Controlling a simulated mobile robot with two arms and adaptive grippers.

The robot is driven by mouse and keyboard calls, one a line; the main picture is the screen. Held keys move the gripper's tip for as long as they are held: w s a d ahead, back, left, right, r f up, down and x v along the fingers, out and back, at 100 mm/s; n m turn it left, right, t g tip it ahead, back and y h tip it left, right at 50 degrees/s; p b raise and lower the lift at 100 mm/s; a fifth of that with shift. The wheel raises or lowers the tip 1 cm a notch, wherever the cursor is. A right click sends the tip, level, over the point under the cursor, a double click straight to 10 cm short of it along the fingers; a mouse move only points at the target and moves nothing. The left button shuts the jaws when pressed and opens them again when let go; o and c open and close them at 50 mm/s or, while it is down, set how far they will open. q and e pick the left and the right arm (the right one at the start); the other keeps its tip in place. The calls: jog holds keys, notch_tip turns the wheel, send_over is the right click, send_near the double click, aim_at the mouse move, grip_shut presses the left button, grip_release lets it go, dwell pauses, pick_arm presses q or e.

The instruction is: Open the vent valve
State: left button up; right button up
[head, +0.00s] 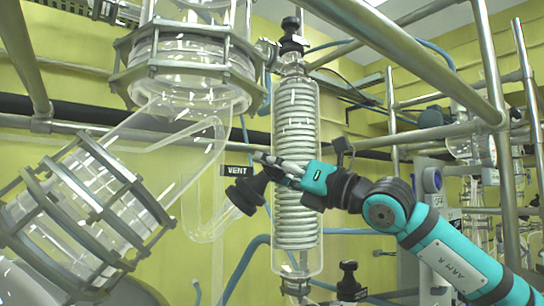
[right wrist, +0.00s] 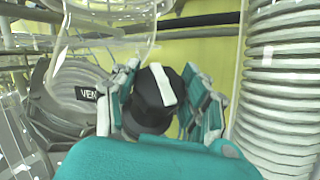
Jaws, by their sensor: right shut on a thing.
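The vent valve is a black knob (head: 243,194) on a curved glass tube, below a black "VENT" label (head: 238,171). In the right wrist view the knob (right wrist: 145,105) has a white bar on top, and the label (right wrist: 86,93) shows partly to its left. My right gripper (head: 268,172) reaches in from the right and is shut on the knob. Its two fingers (right wrist: 162,88) stand on either side of the knob in the wrist view. Part of the knob is hidden by the fingers in the head view. My left gripper is not in view.
A glass column with a white coil (head: 297,130) stands close beside my right gripper, behind it in the head view. Glass vessels in metal cage flanges (head: 90,205) are at the left. A metal pipe (head: 410,60) crosses above my right arm. Another black knob (head: 348,282) sits lower down.

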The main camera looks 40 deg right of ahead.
jog(key=n+g+y+p, duration=0.1)
jog(key=n+y+p, duration=0.2)
jog(key=n+g+y+p, duration=0.2)
jog(key=n+y+p, duration=0.2)
jog(key=n+g+y+p, duration=0.2)
jog(key=n+y+p, duration=0.1)
jog(key=n, duration=0.1)
jog(key=shift+a+r+y+p, duration=0.1)
jog(key=shift+r+y+p, duration=0.2)
jog(key=shift+r+p, duration=0.1)
jog(key=n+g+y+p, duration=0.2)
jog(key=n+g, duration=0.2)
jog(key=n+g+y+p, duration=0.1)
jog(key=n+g+p, duration=0.1)
jog(key=n+g, duration=0.2)
jog(key=shift+a+f+n+g+y, duration=0.1)
jog(key=shift+n+g+y, duration=0.2)
jog(key=shift+y, duration=0.1)
jog(key=shift+c, duration=0.2)
jog(key=n+g+p, duration=0.1)
jog(key=n+g, duration=0.1)
jog(key=shift+s+f+g+p, duration=0.1)
jog(key=shift+g+p, duration=0.2)
jog(key=shift+p, duration=0.05)
jog(key=shift+f+n+g+p, duration=0.15)
jog(key=shift+n+g+p, duration=0.2)
jog(key=shift+n+g, duration=0.4)
jog(key=shift+f, duration=0.1)
